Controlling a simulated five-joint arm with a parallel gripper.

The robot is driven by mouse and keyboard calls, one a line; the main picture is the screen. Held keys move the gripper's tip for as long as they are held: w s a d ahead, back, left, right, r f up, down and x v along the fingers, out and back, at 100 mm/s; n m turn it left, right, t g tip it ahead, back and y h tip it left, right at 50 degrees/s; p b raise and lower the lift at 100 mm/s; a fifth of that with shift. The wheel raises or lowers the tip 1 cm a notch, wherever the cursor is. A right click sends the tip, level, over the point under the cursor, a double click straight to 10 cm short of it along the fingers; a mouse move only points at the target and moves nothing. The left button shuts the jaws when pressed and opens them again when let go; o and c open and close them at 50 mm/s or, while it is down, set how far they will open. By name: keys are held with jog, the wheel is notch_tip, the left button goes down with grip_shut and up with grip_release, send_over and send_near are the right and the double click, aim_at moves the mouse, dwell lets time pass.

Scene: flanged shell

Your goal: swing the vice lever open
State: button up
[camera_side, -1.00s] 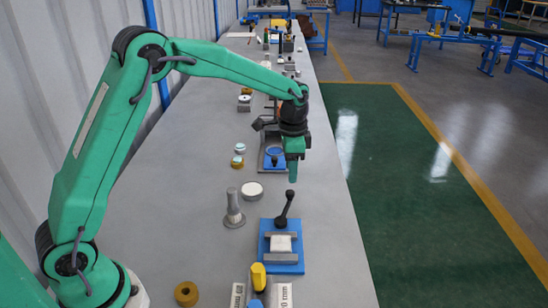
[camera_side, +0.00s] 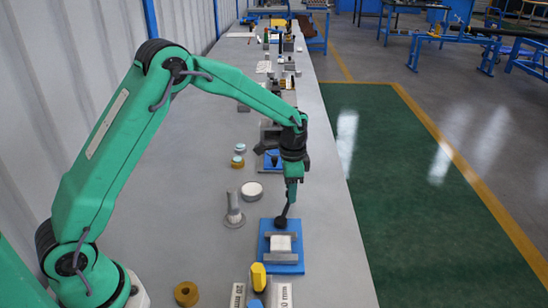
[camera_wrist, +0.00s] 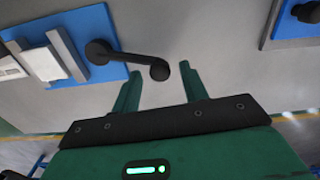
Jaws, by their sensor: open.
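The vice has a blue base (camera_side: 290,268) with grey jaws and a white block (camera_side: 281,243) between them. Its black lever (camera_side: 281,217) rises at the far side of the base; its knob is hidden behind my gripper (camera_side: 291,197) in the side view. In the wrist view the lever (camera_wrist: 128,59) runs from the blue base (camera_wrist: 92,22) to a round knob (camera_wrist: 159,69). My gripper (camera_wrist: 160,70) is open, and the knob appears between its two green fingertips, with gaps on both sides. I cannot tell whether the fingertips reach past the knob.
A grey post (camera_side: 234,210) and a round white-topped disc (camera_side: 252,190) stand left of the vice. A yellow-handled tool (camera_side: 258,275) and white blocks are in front. Another blue-based fixture (camera_side: 272,160) stands behind. The bench's right edge is nearby, and bare bench lies to the left.

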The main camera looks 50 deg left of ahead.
jog(key=shift+f, duration=0.6)
grip_shut()
